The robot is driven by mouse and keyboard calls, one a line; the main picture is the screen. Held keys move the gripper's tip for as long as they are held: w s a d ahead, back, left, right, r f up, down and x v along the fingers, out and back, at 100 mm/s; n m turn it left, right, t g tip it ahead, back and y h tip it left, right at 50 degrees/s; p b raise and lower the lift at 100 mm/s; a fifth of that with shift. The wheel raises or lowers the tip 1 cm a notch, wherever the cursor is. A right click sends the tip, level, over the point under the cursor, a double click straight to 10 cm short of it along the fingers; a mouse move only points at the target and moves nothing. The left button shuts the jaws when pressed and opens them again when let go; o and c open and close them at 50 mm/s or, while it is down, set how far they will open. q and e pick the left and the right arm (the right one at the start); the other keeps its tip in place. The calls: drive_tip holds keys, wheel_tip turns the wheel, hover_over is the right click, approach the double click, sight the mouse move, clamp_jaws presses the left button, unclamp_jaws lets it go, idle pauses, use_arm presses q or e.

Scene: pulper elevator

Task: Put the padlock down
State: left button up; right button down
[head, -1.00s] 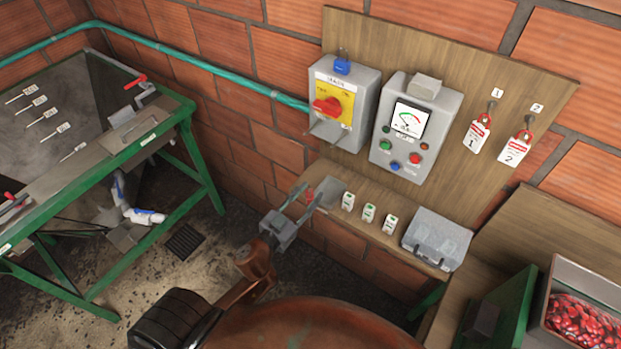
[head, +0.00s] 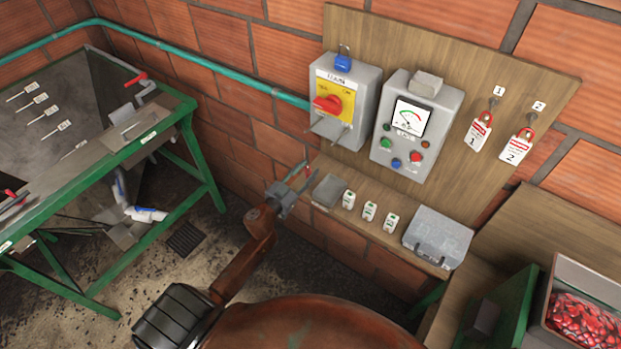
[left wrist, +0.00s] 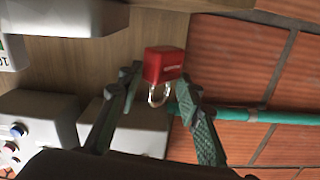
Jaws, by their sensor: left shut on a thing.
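My left gripper (head: 302,180) is shut on a red padlock (left wrist: 164,66). In the left wrist view the padlock's red body lies beyond the fingertips (left wrist: 157,88), with its pale shackle towards the gripper. In the head view the padlock (head: 308,170) is only a small red patch at the fingertips, just left of the wooden shelf (head: 375,238) and in front of the brick wall. A grey tray (head: 328,191) lies at the shelf's left end, right of the gripper. My right gripper is not in view.
Several small white tagged items (head: 369,211) and a grey case (head: 438,238) stand on the shelf. Above are a switch box (head: 345,100) with a red knob and blue padlock (head: 343,64), and a meter panel (head: 405,125). A green-framed table (head: 190,150) stands left.

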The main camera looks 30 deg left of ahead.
sight(307, 177)
use_arm(q)
drive_tip(key=shift+w+a+f, duration=0.1)
drive_tip(key=shift+w+f, duration=0.15)
drive_tip(key=shift+f, duration=0.15)
drive_tip(key=shift+f+b, duration=0.35)
drive_tip(key=shift+f, duration=1.05)
drive_tip(key=shift+f, duration=0.15)
drive_tip(key=shift+f, duration=0.15)
drive_tip(key=o, duration=0.9)
drive_tip(key=shift+o, duration=0.2)
